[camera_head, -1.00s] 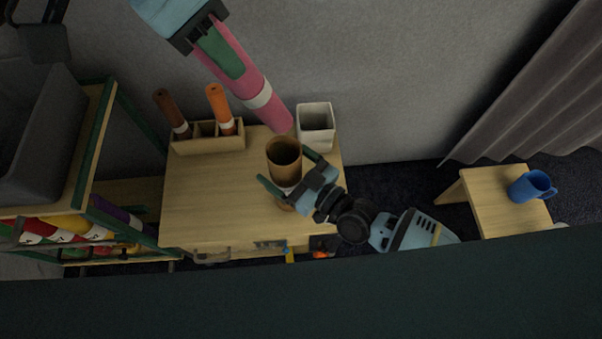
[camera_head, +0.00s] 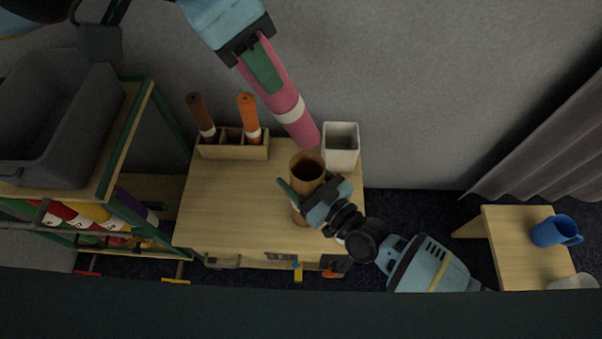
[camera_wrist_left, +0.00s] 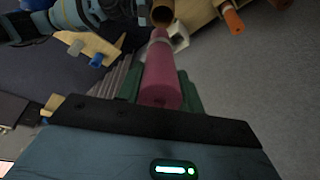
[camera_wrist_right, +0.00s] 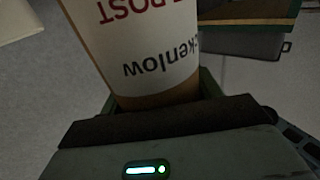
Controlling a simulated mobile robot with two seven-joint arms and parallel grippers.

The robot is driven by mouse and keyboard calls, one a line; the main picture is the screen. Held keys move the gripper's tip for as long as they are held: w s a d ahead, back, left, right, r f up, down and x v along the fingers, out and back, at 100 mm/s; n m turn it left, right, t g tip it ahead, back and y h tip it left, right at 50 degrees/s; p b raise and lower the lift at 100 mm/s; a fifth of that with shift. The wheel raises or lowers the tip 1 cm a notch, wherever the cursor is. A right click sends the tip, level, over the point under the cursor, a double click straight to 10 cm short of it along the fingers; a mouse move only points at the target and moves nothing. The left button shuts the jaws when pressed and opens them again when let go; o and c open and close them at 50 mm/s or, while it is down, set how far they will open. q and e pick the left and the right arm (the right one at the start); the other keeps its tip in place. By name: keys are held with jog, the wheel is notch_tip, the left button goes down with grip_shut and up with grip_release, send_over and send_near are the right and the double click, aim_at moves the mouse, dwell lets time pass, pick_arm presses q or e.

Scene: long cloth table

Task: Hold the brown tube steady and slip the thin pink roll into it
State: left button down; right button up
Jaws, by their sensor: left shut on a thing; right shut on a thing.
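The brown tube (camera_head: 307,169) stands upright on the wooden table with its open mouth up. My right gripper (camera_head: 302,196) is shut around it from the right. The right wrist view shows the tube's white printed label (camera_wrist_right: 150,45) between the fingers. My left gripper (camera_head: 262,66) is shut on the thin pink roll (camera_head: 300,128), which has a white band. The roll hangs tilted, its lower end above and near the tube's mouth, apparently outside it. In the left wrist view the pink roll (camera_wrist_left: 160,80) points away toward the tube (camera_wrist_left: 162,13).
A wooden holder (camera_head: 235,150) with a dark brown roll (camera_head: 201,115) and an orange roll (camera_head: 249,117) stands at the table's back left. A white square pot (camera_head: 341,146) stands close behind the tube. A blue mug (camera_head: 553,231) sits on a stool at right. A shelf with a grey bin (camera_head: 60,130) is at left.

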pick_arm(q)
notch_tip(320, 180, down, 12)
jog(key=shift+r, duration=0.15)
jog(key=c, duration=0.8)
grip_release()
dwell(0.5)
jog(key=v, duration=1.2)
dwell(0.3)
pick_arm(e)
jog(key=o, duration=1.1)
jog(key=v, duration=1.2)
